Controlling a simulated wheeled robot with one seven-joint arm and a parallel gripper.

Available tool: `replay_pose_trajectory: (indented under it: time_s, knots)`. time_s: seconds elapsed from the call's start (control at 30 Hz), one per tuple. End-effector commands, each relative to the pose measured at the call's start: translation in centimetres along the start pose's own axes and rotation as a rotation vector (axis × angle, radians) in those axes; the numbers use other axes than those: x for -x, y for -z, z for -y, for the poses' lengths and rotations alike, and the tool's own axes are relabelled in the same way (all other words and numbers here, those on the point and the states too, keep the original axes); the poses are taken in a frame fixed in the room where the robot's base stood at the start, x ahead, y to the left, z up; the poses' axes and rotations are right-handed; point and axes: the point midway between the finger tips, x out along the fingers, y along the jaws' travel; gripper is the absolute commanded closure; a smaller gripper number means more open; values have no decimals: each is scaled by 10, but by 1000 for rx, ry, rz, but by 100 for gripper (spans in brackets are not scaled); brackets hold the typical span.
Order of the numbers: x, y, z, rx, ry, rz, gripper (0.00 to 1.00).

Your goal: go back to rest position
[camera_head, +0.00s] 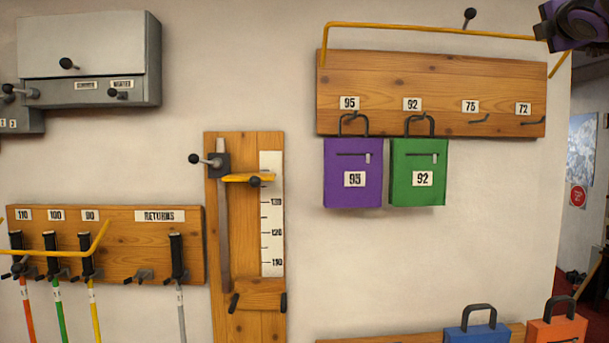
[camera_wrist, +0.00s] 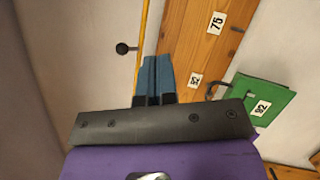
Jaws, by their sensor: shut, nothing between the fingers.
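My gripper (camera_wrist: 157,66) shows in the wrist view with its two blue fingers together and nothing between them. It is in front of the wall, near the yellow rail and the wooden hook board (camera_wrist: 208,38); I cannot tell how far off. In the head view a dark and purple part of my arm (camera_head: 575,24) shows at the top right corner, by the right end of the yellow rail; the fingers cannot be made out there.
A purple bag (camera_head: 353,192) and a green bag (camera_head: 419,188) hang on hooks 95 and 92 of the board (camera_head: 430,75); hooks 75 and 72 are empty. The yellow rail (camera_head: 430,30) juts out above. A measuring board (camera_head: 243,300) and a returns rack (camera_head: 115,260) are left.

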Motion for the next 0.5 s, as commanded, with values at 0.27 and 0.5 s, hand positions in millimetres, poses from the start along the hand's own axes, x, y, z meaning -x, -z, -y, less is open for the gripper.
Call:
replay_pose_trajectory:
  time_s: [0.27,0.5]
  knots:
    - [121,76,114,-711,452,45,100]
    - [236,140,201,-1099,834,174,100]
